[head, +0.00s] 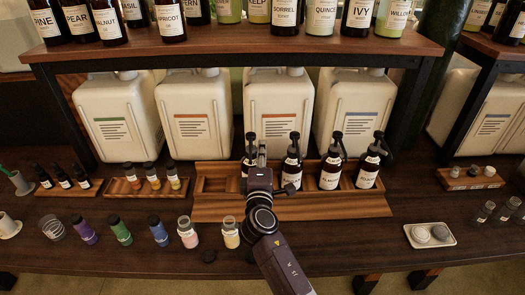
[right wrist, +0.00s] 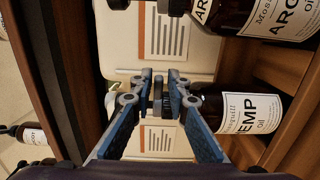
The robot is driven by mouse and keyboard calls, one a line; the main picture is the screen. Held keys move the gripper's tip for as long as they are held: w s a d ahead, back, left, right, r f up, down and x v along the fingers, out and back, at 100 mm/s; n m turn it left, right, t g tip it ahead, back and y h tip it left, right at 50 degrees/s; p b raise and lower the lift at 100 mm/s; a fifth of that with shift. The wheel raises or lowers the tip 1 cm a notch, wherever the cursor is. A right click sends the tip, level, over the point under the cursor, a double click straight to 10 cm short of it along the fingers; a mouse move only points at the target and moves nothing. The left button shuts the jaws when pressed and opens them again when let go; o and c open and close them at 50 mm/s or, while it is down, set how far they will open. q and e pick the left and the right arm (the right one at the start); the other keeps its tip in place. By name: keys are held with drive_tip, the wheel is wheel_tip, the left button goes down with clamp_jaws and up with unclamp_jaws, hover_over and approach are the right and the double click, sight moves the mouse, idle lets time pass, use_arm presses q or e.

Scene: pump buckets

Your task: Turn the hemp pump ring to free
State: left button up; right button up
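The hemp bottle (right wrist: 240,113) is a dark brown bottle with a white label, lying sideways in the right wrist view because that view is turned. In the head view the hemp bottle (head: 248,160) stands leftmost of the pump bottles, mostly hidden by my right gripper (head: 262,158). In the right wrist view my right gripper (right wrist: 161,85) has its blue-padded fingers close together on either side of the dark hemp pump ring (right wrist: 158,98). The fingers look closed on it; the contact is small in the picture. Which way the ring is turned cannot be told. My left gripper is not in view.
The argan bottle (head: 291,168) stands close to the right of the hemp bottle, with two more pump bottles beyond in the wooden rack (head: 290,207). White canisters (head: 278,105) stand behind under a shelf (head: 235,50). Small jars (head: 160,232) line the front.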

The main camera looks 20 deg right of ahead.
drive_tip(key=shift+w, duration=0.2)
drive_tip(key=shift+c, duration=0.2)
clamp_jaws()
drive_tip(key=shift+d+r, duration=0.1)
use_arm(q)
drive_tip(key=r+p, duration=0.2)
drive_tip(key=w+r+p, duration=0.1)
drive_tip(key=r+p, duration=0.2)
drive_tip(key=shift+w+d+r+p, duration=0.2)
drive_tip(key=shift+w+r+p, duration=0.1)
use_arm(e)
drive_tip(key=n+y, duration=0.2)
drive_tip(key=y, duration=0.1)
drive_tip(key=w+n+t+y, duration=0.1)
drive_tip(key=n+y, duration=0.1)
drive_tip(key=y, duration=0.2)
drive_tip(key=shift+w+d+n, duration=0.15)
drive_tip(key=shift+n, duration=0.25)
drive_tip(key=shift+o, duration=0.2)
unclamp_jaws()
